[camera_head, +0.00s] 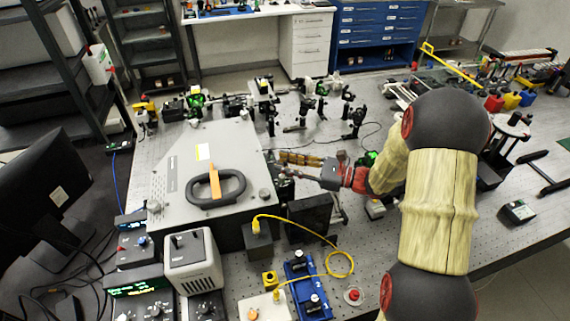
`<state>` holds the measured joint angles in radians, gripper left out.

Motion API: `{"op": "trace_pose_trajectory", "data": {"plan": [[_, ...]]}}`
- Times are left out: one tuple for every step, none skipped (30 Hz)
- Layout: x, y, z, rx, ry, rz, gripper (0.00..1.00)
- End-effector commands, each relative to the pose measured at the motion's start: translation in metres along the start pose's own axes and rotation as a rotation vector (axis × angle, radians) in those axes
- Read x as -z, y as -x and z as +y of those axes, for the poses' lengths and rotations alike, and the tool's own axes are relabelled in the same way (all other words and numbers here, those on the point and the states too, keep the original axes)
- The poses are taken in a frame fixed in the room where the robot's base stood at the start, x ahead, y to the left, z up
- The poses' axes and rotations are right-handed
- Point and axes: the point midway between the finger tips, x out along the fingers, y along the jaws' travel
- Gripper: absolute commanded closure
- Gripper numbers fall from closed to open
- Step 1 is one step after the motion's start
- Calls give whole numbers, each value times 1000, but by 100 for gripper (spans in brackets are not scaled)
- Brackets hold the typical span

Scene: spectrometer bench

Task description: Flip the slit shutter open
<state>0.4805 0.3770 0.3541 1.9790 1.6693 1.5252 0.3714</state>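A large grey spectrometer box (178,165) with a black carrying handle (216,190) and an orange tag sits on the perforated bench, left of centre. My gripper (286,166) reaches in from the right, beside the box's right edge. Its fingers point left toward small dark parts (283,186) at that edge. I cannot make out the slit shutter or its position among these parts. The fingers are small and cluttered in this view, so I cannot tell whether they are apart or closed, or whether they touch anything.
Several optics mounts (262,95) stand behind the box and gripper. A yellow cable (325,243) loops in front, near a black box (310,215) and blue stage (304,284). A monitor (45,190) stands left. Bare bench shows at the right (475,225).

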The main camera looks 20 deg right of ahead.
Motion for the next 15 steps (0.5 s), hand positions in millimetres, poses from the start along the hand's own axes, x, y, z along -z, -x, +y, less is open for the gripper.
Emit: {"op": "trace_pose_trajectory", "data": {"plan": [[0,-3,0,0,0,0,73],[0,-4,0,1,0,-1,73],[0,-4,0,1,-1,-1,73],[0,-5,0,1,-1,-1,73],[0,-5,0,1,-1,-1,73],[0,-5,0,1,-1,-1,73],[0,-5,0,1,-1,-1,73],[0,-5,0,2,-1,0,73],[0,-5,0,1,-1,0,73],[0,-5,0,1,-1,0,73],[0,-5,0,1,-1,0,75],[0,-5,0,1,-1,0,77],[0,-5,0,1,-1,0,79],[0,-5,0,1,-1,0,81],[0,-5,0,1,-1,0,83]]}}
